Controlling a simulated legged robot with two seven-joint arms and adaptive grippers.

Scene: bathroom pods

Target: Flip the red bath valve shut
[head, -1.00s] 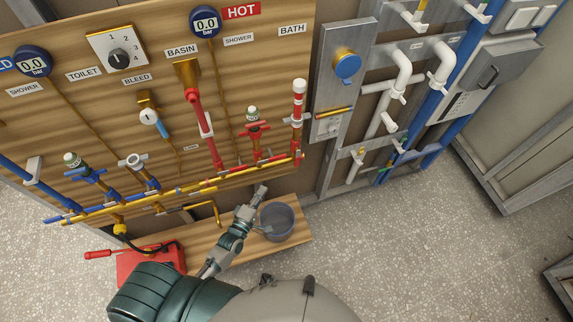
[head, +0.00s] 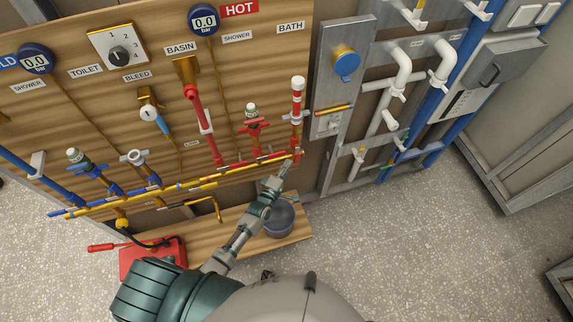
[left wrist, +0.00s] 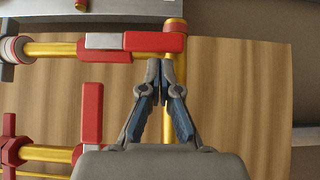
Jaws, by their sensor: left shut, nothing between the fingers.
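The red bath valve (head: 298,154) is at the lower end of the vertical pipe under the BATH label, at the right end of the manifold. In the left wrist view its red handle with a silver section (left wrist: 108,41) lies along the gold pipe. My left gripper (head: 283,168) is just below and left of the valve. In the left wrist view my left gripper (left wrist: 160,63) is shut and empty, its tips close beside the red handle; I cannot tell whether they touch. My right gripper is not in view.
A red shower valve (head: 252,126) stands left of the bath pipe. A grey bucket (head: 279,219) sits on the wooden shelf (head: 297,234) below. A grey metal panel (head: 333,90) is to the right.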

